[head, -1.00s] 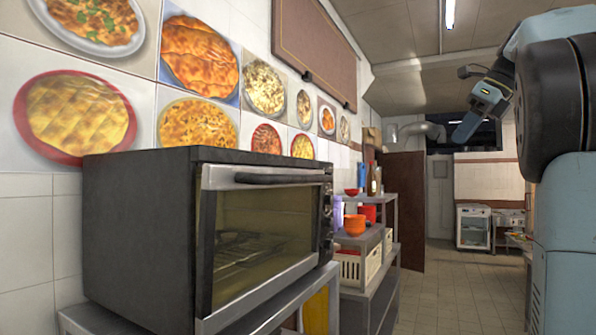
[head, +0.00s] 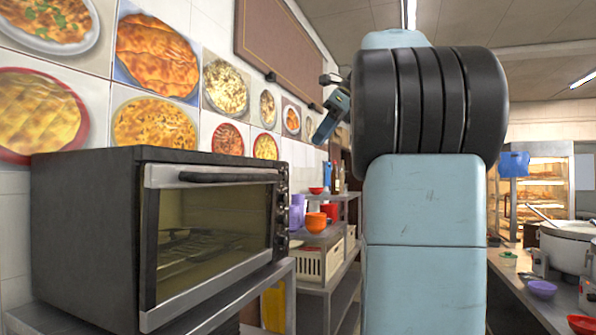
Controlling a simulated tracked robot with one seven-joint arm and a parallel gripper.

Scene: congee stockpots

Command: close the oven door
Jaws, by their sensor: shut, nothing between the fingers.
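The oven (head: 85,235) is a dark countertop box on a metal shelf at the left of the head view. Its door (head: 150,262) has a pale metal frame, a yellowish window and a dark handle (head: 225,177) along the top. The door stands upright at the oven's front; I cannot tell whether a small gap is left at its top edge. A wire rack shows through the window. My gripper (head: 320,139) is up and to the right of the oven, beyond it and apart from it. It is shut and empty, partly hidden by my own arm.
A grey shelf unit (head: 345,283) with bowls and a cream crate (head: 308,265) stands just past the oven. At the right are a counter with a large stockpot (head: 568,247) and a lit cabinet (head: 545,185). My arm hides the middle aisle.

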